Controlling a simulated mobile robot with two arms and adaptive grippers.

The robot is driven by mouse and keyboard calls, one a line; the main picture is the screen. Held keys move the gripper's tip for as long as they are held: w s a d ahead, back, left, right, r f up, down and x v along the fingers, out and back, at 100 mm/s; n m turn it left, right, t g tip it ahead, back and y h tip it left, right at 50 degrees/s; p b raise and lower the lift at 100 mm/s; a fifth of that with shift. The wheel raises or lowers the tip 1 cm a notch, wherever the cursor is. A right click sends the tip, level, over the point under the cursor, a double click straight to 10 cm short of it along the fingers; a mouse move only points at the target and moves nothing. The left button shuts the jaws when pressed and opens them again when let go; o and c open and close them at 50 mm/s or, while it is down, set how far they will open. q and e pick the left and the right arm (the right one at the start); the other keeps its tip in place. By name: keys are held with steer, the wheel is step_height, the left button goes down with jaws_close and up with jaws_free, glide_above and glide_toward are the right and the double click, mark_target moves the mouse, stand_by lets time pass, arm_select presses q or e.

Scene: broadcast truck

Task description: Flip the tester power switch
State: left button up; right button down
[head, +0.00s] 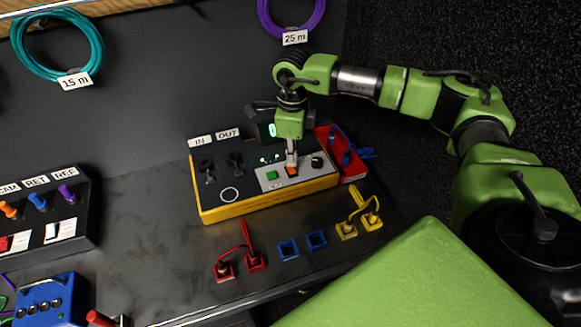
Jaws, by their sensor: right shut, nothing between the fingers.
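The tester (265,207) is a yellow-edged box with a dark top, standing on the dark bench at mid-view. Its grey panel carries a green button (271,175), an orange-red switch (292,171), a black knob (317,161) and small green lights. A small display with a green digit shows behind. My right gripper (291,164) points down over the grey panel, shut and empty, its tip at the orange-red switch. I cannot tell whether it touches the switch or which way the switch is set. My left gripper is not in view.
A red holder (352,172) with blue parts adjoins the tester's right side. Red (240,262), blue (288,250) and yellow (361,217) pieces lie in front. A labelled panel (45,215) and blue box (49,302) are at left. Cable coils (58,72) hang behind.

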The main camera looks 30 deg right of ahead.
mark_target(292, 171)
steer(key=shift+s+f+b, duration=0.1)
steer(key=shift+f+b, duration=0.95)
steer(key=shift+f, duration=0.4)
stand_by(0.5)
steer(key=shift+r, duration=0.15)
steer(key=shift+r+p, duration=0.55)
steer(key=shift+r, duration=0.05)
steer(key=shift+r+p, duration=1.65)
steer(key=shift+r, duration=1.15)
steer(key=shift+f, duration=0.1)
